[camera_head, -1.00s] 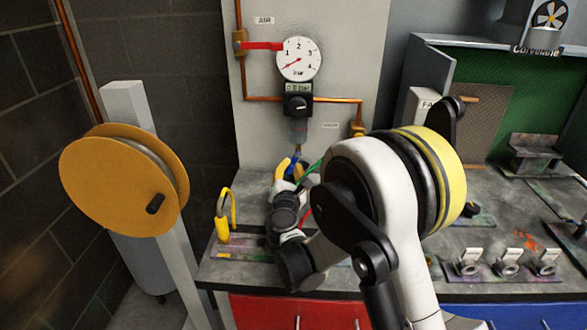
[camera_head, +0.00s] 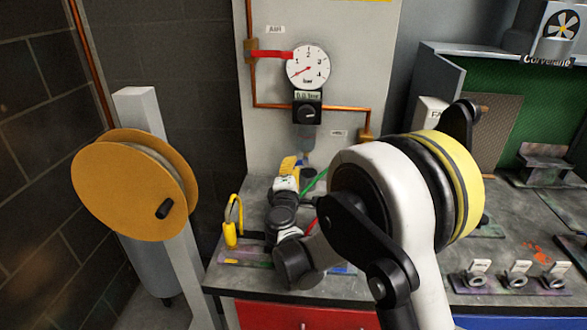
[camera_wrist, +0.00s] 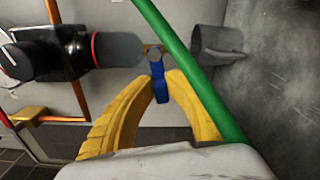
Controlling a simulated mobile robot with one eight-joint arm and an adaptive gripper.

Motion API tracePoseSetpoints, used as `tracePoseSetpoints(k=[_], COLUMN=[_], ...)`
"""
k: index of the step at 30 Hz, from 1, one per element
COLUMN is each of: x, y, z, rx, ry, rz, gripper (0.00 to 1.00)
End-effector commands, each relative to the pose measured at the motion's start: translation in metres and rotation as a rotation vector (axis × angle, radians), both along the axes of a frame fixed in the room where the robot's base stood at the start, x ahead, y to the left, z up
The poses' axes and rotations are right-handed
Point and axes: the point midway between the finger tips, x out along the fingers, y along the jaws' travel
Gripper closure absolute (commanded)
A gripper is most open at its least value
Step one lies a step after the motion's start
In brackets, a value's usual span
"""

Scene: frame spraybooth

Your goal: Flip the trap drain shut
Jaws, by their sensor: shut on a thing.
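The trap bowl (camera_head: 305,138) hangs under the regulator with the round gauge. In the wrist view the clear grey bowl (camera_wrist: 120,50) ends in a brass fitting (camera_wrist: 152,54) with the blue drain lever (camera_wrist: 160,84) on it. The lever points crosswise to the bowl's axis, towards my gripper. My gripper (camera_wrist: 160,88) has its two yellow fingers on either side of the lever's end and is shut on it. In the head view my gripper (camera_head: 297,165) is just below the bowl, and its fingers and wrist hide most of the lever.
A green hose (camera_wrist: 188,70) crosses close by the fingers. A red-handled valve (camera_head: 272,55) is on the copper pipe. An orange reel (camera_head: 130,185) is at far left.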

Motion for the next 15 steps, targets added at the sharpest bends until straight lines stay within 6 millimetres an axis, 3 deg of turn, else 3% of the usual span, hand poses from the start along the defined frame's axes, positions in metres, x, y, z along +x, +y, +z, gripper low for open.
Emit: tracePoseSetpoints(k=[15], x=[0.0003], y=[0.001], z=[0.008], rx=[0.198], ry=[-0.008], rz=[0.0], gripper=[1.0])
